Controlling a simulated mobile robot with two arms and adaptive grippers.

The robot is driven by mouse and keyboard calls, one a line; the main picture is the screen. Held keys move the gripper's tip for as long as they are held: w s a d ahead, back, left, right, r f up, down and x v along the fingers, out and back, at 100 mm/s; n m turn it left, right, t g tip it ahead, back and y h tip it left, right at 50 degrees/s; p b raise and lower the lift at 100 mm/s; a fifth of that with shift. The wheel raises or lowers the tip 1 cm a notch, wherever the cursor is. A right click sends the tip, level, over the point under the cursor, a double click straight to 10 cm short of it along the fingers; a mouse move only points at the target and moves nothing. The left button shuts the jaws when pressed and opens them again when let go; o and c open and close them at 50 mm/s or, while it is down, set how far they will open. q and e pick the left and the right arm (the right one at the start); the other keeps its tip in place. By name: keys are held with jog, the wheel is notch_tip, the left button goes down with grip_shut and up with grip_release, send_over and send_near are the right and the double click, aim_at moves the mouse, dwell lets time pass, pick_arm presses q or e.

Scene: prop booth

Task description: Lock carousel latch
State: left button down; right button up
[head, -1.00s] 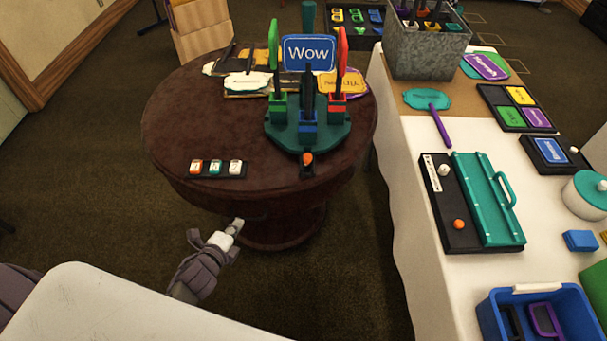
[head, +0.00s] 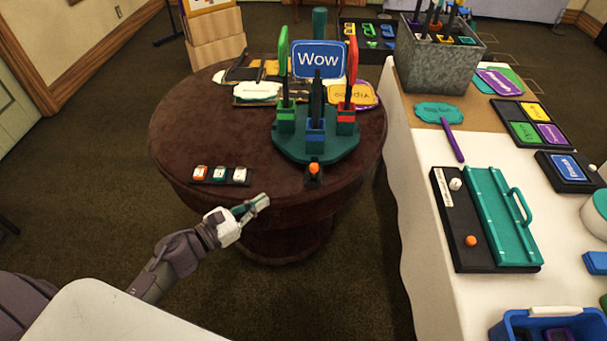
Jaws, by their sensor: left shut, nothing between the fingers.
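The teal carousel (head: 285,153) stands on the round dark table, holding signs in green, blue and red sockets. A blue "Wow" sign (head: 319,59) faces me. The latch (head: 314,173), a small black piece with an orange knob, sits at the carousel's front edge; I cannot tell its locked state from here. My left gripper (head: 262,203) is shut and empty, in front of the table's near edge, to the left of and nearer than the latch, apart from it. My right gripper is not in view.
A black strip with three buttons (head: 221,176) lies on the round table (head: 190,135), just beyond my left gripper. Prop signs (head: 257,92) lie behind. A white-covered table (head: 425,210) at right carries a black and teal board (head: 485,220) and a metal bin (head: 437,60).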

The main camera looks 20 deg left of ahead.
aim_at(311, 170)
pick_arm(q)
jog(key=shift+w, duration=0.1)
jog(key=p+x, duration=0.2)
jog(key=x, duration=1.2)
